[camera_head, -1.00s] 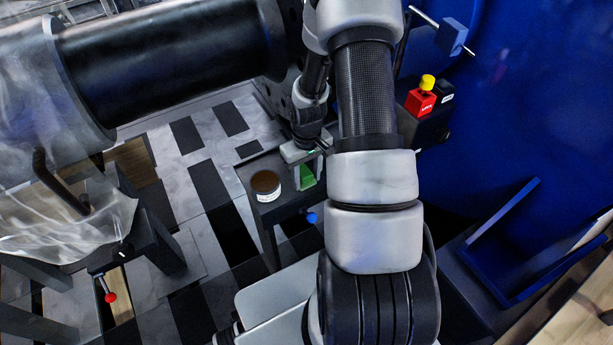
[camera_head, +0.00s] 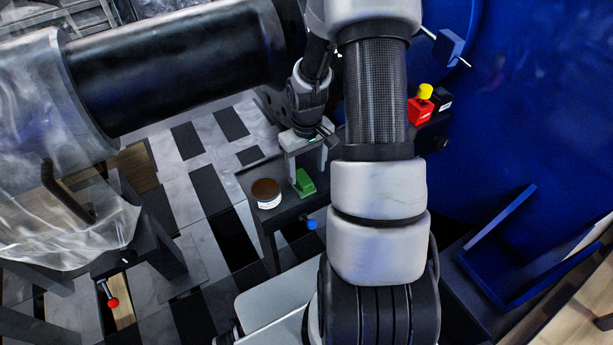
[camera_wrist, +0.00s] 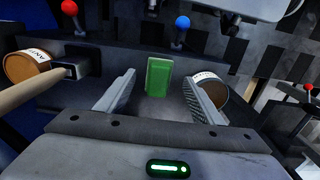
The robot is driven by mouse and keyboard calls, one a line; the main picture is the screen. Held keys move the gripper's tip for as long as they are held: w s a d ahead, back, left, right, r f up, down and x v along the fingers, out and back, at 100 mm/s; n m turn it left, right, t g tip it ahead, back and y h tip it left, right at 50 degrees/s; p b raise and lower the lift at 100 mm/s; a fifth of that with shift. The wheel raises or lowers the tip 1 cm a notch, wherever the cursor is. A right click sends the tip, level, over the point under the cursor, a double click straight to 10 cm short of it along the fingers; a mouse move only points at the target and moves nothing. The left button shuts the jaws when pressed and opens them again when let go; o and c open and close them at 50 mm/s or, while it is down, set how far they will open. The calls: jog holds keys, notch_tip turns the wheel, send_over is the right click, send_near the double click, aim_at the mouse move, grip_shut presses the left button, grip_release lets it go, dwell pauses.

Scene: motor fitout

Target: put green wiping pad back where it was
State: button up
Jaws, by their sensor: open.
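The green wiping pad (camera_head: 305,183) lies on a small dark stand (camera_head: 285,207), near its right side in the head view. In the wrist view the green pad (camera_wrist: 158,77) shows between and just beyond my two finger tips, with gaps on both sides. My gripper (camera_wrist: 159,80) is open and empty, with the fingers on either side of the pad's line.
A brown-topped can (camera_head: 266,193) stands left of the pad, close to one finger in the wrist view (camera_wrist: 209,86). A second can (camera_wrist: 27,64) and a wooden-handled tool (camera_wrist: 74,71) are at the wrist view's left. A blue knob (camera_head: 312,224) projects from the stand.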

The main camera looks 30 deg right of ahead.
aim_at(307, 183)
notch_tip(307, 183, up, 5)
jog(key=shift+p, duration=0.4)
